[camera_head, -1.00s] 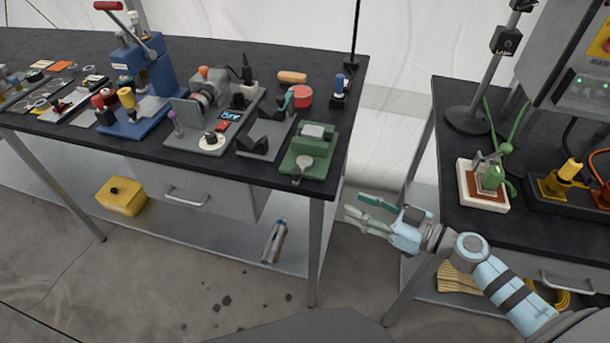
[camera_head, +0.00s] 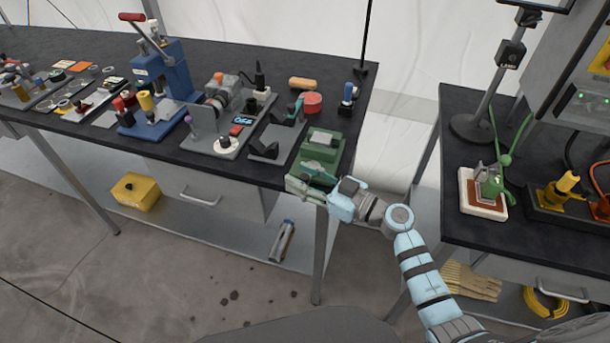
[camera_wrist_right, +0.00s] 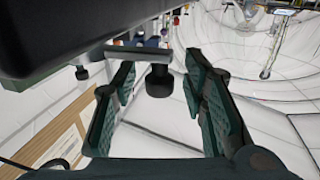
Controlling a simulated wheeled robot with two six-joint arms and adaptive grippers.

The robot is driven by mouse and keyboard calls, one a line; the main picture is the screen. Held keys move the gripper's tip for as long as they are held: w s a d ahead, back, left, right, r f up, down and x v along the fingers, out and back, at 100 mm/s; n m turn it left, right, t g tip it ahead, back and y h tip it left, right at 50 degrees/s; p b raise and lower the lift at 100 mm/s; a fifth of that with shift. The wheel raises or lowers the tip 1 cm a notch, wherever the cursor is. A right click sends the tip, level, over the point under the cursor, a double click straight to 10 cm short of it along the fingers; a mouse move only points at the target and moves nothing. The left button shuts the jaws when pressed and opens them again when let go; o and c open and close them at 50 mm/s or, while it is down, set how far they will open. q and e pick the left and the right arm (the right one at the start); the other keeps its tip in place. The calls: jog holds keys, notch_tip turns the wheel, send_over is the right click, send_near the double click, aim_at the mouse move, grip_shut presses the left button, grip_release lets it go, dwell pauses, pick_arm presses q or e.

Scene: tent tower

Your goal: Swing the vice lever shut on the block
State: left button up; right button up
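The green vice (camera_head: 322,150) stands at the front right corner of the left table, with a pale grey block (camera_head: 322,137) on top. My right gripper (camera_head: 308,183) is at the vice's front, by the table edge, and hides the lever in the head view. In the right wrist view a dark round knob (camera_wrist_right: 159,81) on a short stem, apparently the lever's end, shows between the two fingers. The right gripper (camera_wrist_right: 160,92) is open there, with a gap on both sides of the knob. My left gripper is not in view.
A dark angled bracket (camera_head: 278,138) stands left of the vice, with a red round tin (camera_head: 312,102) behind. The table's front edge is close under my right gripper. A second table (camera_head: 480,235) stands to the right across a gap.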

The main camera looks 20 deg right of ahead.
grip_shut()
jog(key=shift+a+f+m+t+h+b, duration=0.2)
jog(key=shift+m+t+h+b, duration=0.2)
jog(key=shift+b, duration=0.15)
jog(key=shift+r, duration=0.15)
jog(key=shift+d, duration=0.1)
grip_release()
jog(key=shift+w, duration=0.1)
